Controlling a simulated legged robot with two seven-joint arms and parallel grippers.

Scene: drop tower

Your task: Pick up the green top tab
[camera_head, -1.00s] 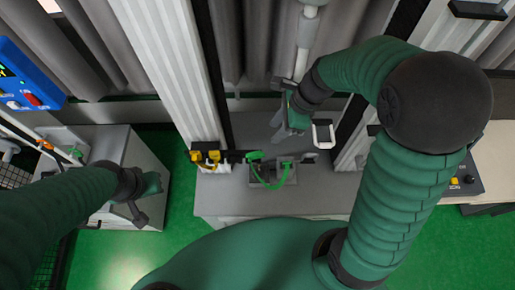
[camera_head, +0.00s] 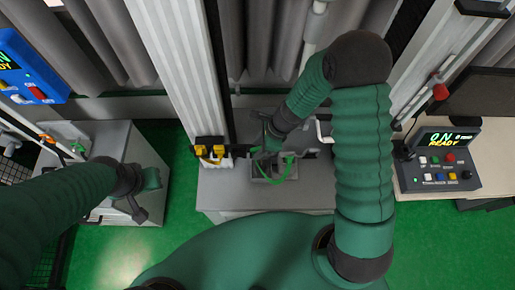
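A green curved strap (camera_head: 287,170) is on a small grey fixture on the grey cabinet top at centre. A small green piece (camera_head: 256,149), perhaps the green top tab, shows at the strap's upper left, close to my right gripper. My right gripper (camera_head: 267,139) reaches down over the fixture from the right, beside this piece. Its fingers are dark, small and partly hidden, so I cannot tell whether they touch or hold it. My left gripper (camera_head: 142,196) hangs at the left, well away, in front of a grey cabinet. Its opening is unclear.
Yellow and black clips (camera_head: 210,150) stand just left of the fixture, by the pale ribbed column (camera_head: 178,65). A white handle (camera_head: 323,131) is right of my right gripper. A control panel (camera_head: 440,165) stands at right; a blue box (camera_head: 27,68) is at upper left.

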